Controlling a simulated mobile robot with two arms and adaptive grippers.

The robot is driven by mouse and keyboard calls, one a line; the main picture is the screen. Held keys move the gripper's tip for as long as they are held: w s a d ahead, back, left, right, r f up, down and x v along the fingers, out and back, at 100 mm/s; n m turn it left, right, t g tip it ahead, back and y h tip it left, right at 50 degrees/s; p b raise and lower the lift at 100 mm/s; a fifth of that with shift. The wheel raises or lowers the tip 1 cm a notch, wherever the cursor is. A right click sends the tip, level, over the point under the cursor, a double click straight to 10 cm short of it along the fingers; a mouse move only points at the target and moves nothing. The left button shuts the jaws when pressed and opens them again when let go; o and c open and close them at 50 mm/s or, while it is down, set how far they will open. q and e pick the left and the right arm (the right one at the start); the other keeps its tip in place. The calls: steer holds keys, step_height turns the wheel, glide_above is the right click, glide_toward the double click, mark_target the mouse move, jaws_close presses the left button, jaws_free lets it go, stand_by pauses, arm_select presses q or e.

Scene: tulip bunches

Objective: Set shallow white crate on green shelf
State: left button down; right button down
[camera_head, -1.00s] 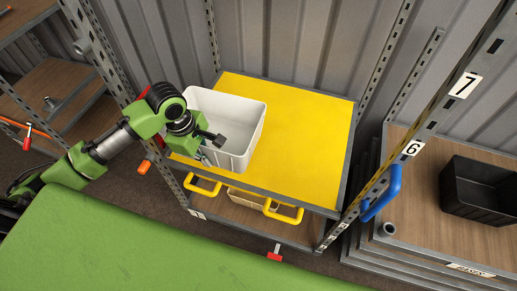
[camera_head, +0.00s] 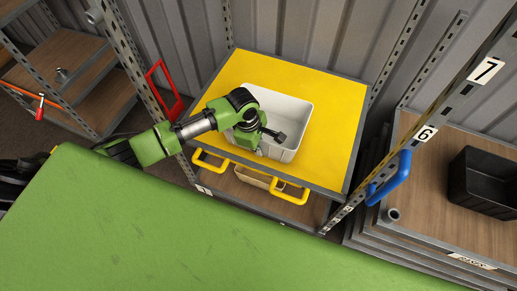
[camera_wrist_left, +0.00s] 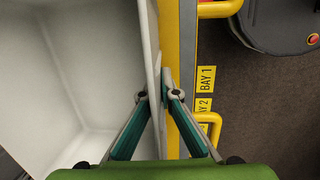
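The shallow white crate (camera_head: 285,152) is over the left part of a yellow shelf (camera_head: 335,120). It looks level; I cannot tell whether its base touches the shelf. The yellow shelf edge (camera_wrist_left: 187,60) runs beside that wall. I see no shelf with a green top. My right gripper is not in view.
Yellow handles (camera_head: 210,163) stick out from the shelf front, above a lower wooden shelf with a beige box (camera_head: 252,177). A red handle (camera_head: 163,90) stands left, a blue handle (camera_head: 390,178) right. A black crate (camera_head: 485,180) sits far right. The yellow shelf's right side is clear.

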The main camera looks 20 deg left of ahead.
arm_select(q)
steer(key=shift+w+f, duration=0.1)
steer(key=shift+f, duration=0.05)
steer(key=shift+f, duration=0.15)
steer(key=c, duration=2.3)
jaws_free()
steer(key=r, duration=0.4)
steer(key=s+a+r, duration=0.1)
steer(key=r, duration=0.3)
steer(key=r+p, duration=0.1)
steer(key=r, duration=0.3)
steer(key=shift+s+a, duration=0.25)
steer(key=shift+s, duration=0.1)
